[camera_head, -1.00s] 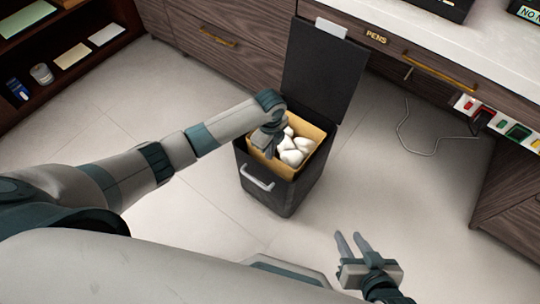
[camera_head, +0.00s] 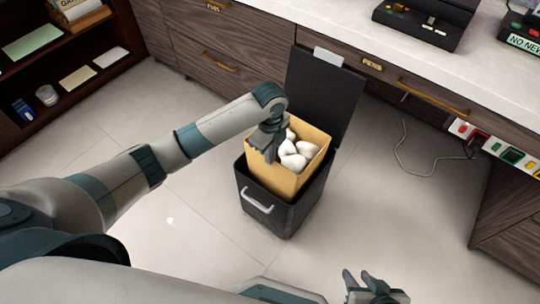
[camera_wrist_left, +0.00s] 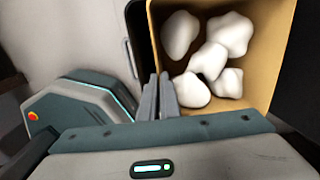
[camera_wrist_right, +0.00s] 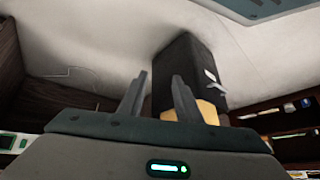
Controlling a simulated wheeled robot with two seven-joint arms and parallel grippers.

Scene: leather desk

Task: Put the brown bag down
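The brown bag (camera_head: 283,180) is an open-topped tan container with several white crumpled lumps inside. It stands partly raised out of the black bin (camera_head: 262,219), its lower part hidden by the bin walls. My left gripper (camera_head: 270,152) is at the bag's left rim, its fingers closed on the wall. The left wrist view shows the fingers (camera_wrist_left: 158,98) together at the rim of the bag (camera_wrist_left: 262,85). My right gripper (camera_head: 362,280) is low at the front right, away from the bag. In the right wrist view its fingers (camera_wrist_right: 158,95) are apart and empty.
The bin's black lid (camera_head: 322,95) stands open behind the bag. Wooden drawers (camera_head: 215,50) and a white counter (camera_head: 440,60) are behind. A grey cable (camera_head: 415,153) lies on the floor at right. The floor (camera_head: 170,220) left of the bin is clear.

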